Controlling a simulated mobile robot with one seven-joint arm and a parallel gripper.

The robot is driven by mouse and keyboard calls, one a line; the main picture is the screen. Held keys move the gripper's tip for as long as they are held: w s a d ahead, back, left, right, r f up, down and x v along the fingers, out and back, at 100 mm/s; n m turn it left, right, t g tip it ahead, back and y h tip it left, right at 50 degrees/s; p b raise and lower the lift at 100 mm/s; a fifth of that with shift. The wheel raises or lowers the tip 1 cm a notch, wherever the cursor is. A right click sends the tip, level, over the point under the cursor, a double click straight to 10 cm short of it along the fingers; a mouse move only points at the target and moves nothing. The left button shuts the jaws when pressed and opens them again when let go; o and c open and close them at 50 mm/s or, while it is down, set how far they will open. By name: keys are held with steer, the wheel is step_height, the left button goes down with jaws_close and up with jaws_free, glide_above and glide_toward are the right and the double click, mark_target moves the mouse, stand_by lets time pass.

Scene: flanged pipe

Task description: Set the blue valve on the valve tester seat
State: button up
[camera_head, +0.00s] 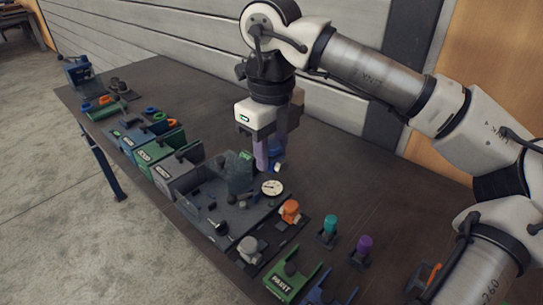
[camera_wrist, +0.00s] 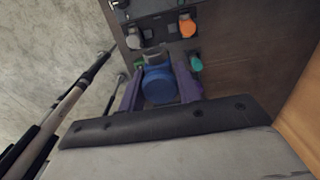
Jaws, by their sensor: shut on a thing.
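My gripper (camera_head: 271,160) points down over the table, and its purple fingers are shut on the blue valve (camera_head: 279,156). In the wrist view the round blue body of the valve (camera_wrist: 159,86) sits between the two fingers of my gripper (camera_wrist: 160,92), with a grey part beyond it. In the head view a finger hides much of the valve. The valve tester (camera_head: 236,209) is a dark grey station with a round white gauge (camera_head: 272,188), just below my gripper in the picture. The valve appears held above the table, behind the tester; its seat cannot be clearly made out.
An orange valve (camera_head: 290,211) and a grey valve (camera_head: 250,248) stand on a dark tray in front. A teal valve (camera_head: 330,227) and a purple valve (camera_head: 364,245) stand right of it. Green and grey bins (camera_head: 180,176) line the left edge. The table's back right is clear.

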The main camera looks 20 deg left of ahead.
mark_target(271, 144)
steer(key=shift+r+p, duration=1.4)
steer(key=shift+r, duration=0.9)
steer(key=shift+f, duration=0.1)
